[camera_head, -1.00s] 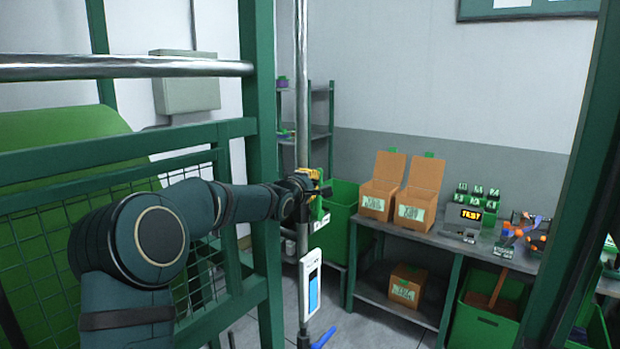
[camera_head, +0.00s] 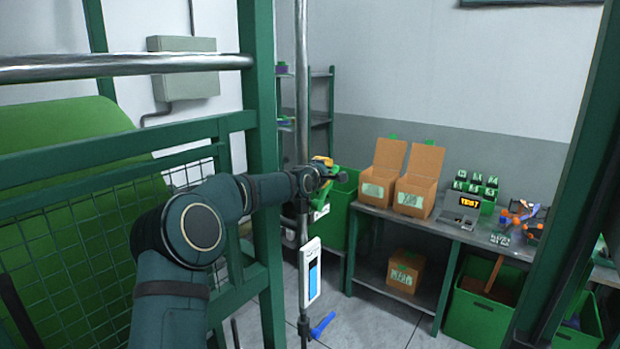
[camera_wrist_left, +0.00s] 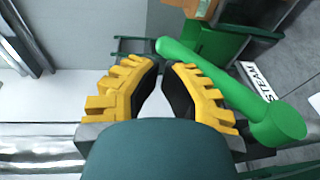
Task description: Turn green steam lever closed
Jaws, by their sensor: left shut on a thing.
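The green steam lever (camera_wrist_left: 215,75) is a long rod with a rounded end and a thick round hub (camera_wrist_left: 279,123). In the left wrist view it runs from the upper middle down to the right, across the fingertips. My left gripper (camera_head: 326,169), with yellow ridged fingers, is beside the vertical metal pipe in the head view. A white STEAM label (camera_wrist_left: 257,80) lies beside the lever. My right gripper is out of view.
The vertical pipe (camera_head: 302,90) carries a white gauge panel (camera_head: 310,272) and a blue handle (camera_head: 322,325) low down. A green frame post (camera_head: 259,120) stands close to my left arm. A bench (camera_head: 440,231) with open cardboard boxes (camera_head: 417,182) is behind, to the right.

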